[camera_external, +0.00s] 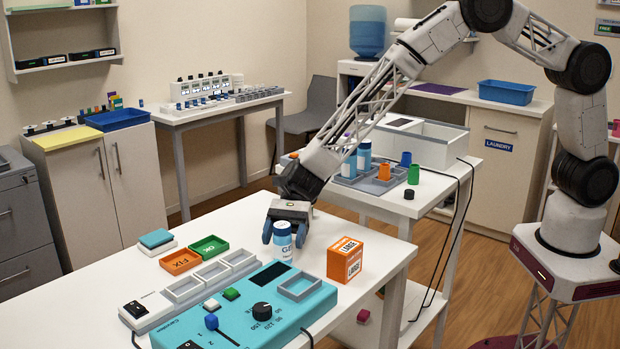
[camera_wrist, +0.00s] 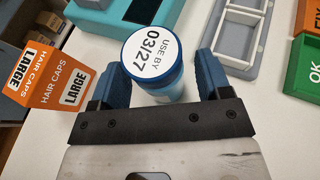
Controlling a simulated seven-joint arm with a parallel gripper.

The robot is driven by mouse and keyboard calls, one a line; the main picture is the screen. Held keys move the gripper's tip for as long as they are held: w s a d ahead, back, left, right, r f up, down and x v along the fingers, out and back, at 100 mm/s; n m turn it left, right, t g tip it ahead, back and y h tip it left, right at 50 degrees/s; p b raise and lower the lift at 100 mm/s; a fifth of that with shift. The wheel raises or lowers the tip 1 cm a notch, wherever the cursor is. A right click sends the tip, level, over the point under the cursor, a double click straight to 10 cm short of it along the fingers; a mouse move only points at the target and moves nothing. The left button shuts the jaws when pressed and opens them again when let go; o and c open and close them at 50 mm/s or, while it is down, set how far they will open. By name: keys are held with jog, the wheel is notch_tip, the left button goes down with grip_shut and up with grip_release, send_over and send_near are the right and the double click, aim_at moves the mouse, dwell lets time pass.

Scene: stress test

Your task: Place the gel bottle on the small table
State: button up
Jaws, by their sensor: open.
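An orange "LARGE" hair caps box (camera_external: 345,262) stands close to the bottle. A teal device (camera_external: 240,316) and small trays (camera_external: 210,270) lie nearby.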

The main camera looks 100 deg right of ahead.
jog(key=v, duration=1.1)
dwell(0.6)
jog(key=s+a+r+n+g+h, duration=0.1)
jog(key=s+r+n+g+h, duration=0.3)
jog(key=s+r, duration=0.7)
jog(key=s+r+n+t+h, duration=0.1)
jog(key=s+r+n, duration=0.65)
jog(key=s, duration=0.65)
jog(key=s+d+r+n+h, duration=0.1)
jog(key=s+d+n+h, duration=0.1)
jog(key=s, duration=0.8)
jog(key=s+d+r+n+t+h, duration=0.1)
jog(key=s+d+r+n+h, duration=0.1)
jog(key=s, duration=0.9)
jog(key=s+d+r+n+h, duration=0.2)
jog(key=s+n, duration=0.4)
jog(key=s, duration=0.5)
jog(key=shift+s+d+h, duration=0.15)
jog(key=shift+d+h, duration=0.3)
jog(key=shift+h, duration=0.55)
jog(key=shift+o, duration=0.4)
jog(key=shift+a, duration=0.1)
